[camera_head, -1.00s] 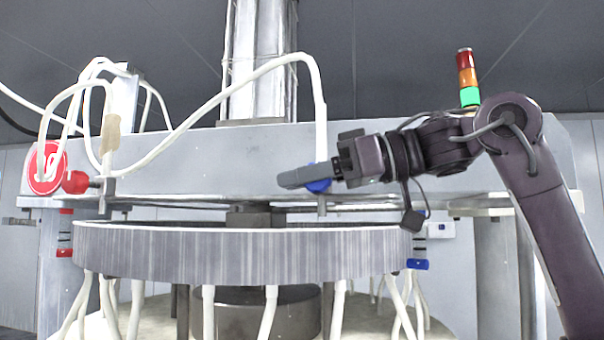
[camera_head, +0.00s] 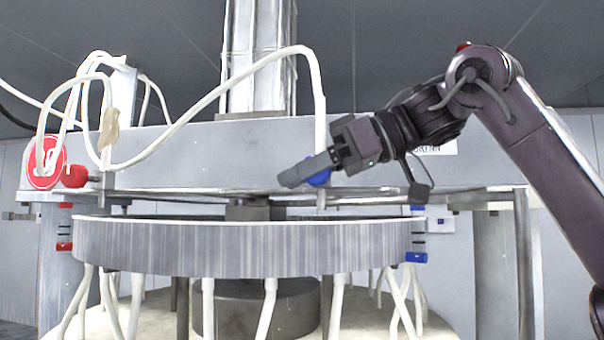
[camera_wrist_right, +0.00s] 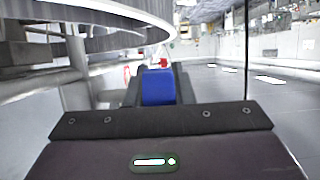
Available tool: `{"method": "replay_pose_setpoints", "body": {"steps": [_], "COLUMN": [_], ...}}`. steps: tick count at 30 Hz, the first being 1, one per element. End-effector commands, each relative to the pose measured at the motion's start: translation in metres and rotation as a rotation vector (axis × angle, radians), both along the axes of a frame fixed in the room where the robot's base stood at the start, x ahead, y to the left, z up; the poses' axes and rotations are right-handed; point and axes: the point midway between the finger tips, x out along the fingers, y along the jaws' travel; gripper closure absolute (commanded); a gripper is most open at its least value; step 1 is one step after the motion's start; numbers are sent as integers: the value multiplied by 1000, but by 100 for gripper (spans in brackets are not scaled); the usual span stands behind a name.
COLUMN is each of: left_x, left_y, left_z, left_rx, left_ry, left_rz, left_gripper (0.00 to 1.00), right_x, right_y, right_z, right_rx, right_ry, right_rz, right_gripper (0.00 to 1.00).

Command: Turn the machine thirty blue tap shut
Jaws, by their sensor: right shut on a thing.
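In the right wrist view the blue handle (camera_wrist_right: 158,87) shows between the fingers. The tap's exact angle is hard to tell. My left gripper is not in view.
A red tap (camera_head: 74,176) sits by a round red sign (camera_head: 45,163) at the left. The large ring-shaped platen (camera_head: 240,250) lies just below my gripper, with several white hoses under it. The grey beam (camera_head: 240,150) stands behind.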

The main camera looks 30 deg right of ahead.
Motion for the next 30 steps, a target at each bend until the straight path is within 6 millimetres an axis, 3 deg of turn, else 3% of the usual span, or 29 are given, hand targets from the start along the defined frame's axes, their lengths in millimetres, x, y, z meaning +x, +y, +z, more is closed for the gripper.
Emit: {"method": "replay_pose_setpoints", "body": {"steps": [6, 7, 12, 23, 30], "left_x": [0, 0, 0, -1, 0], "left_y": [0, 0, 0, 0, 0], "left_z": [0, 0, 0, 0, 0], "left_rx": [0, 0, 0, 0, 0], "left_ry": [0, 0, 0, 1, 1], "left_rz": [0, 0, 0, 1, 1], "left_gripper": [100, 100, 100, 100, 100], "right_x": [0, 0, 0, -2, -17], "right_y": [0, 0, 0, -2, -22], "right_z": [0, 0, 0, 1, 13], "right_rx": [-1, -1, -1, -2, 0], "right_ry": [1, 1, 1, 0, -4], "right_rz": [0, 0, 0, -1, -3], "right_gripper": [100, 76, 56, 56, 56]}}
